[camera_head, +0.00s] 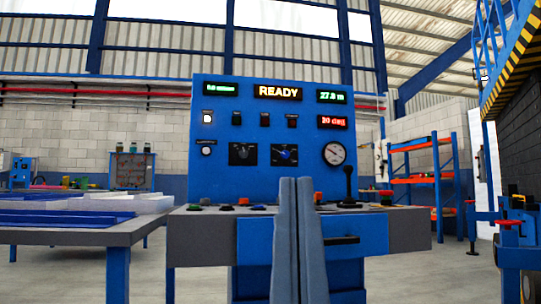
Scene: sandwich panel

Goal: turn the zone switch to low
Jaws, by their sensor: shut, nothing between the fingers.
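The blue control panel (225,180) stands upright straight ahead. On its face are two dark square plates with rotary controls: a black one (243,154) on the left and one with a blue knob (285,155) to its right. Their labels are too small to read, so I cannot tell which is the zone switch or where it points. My grey gripper (296,183) is in front of the panel at lower middle, its fingers pointing up and pressed together, empty. Its tips show just below the blue knob and hide part of the desk.
A READY display (278,92), small switches and a round gauge (334,153) are on the panel. Buttons and a black joystick (348,183) stand on the grey desk (405,222). A table (70,236) is at left, a blue rack (436,180) at right.

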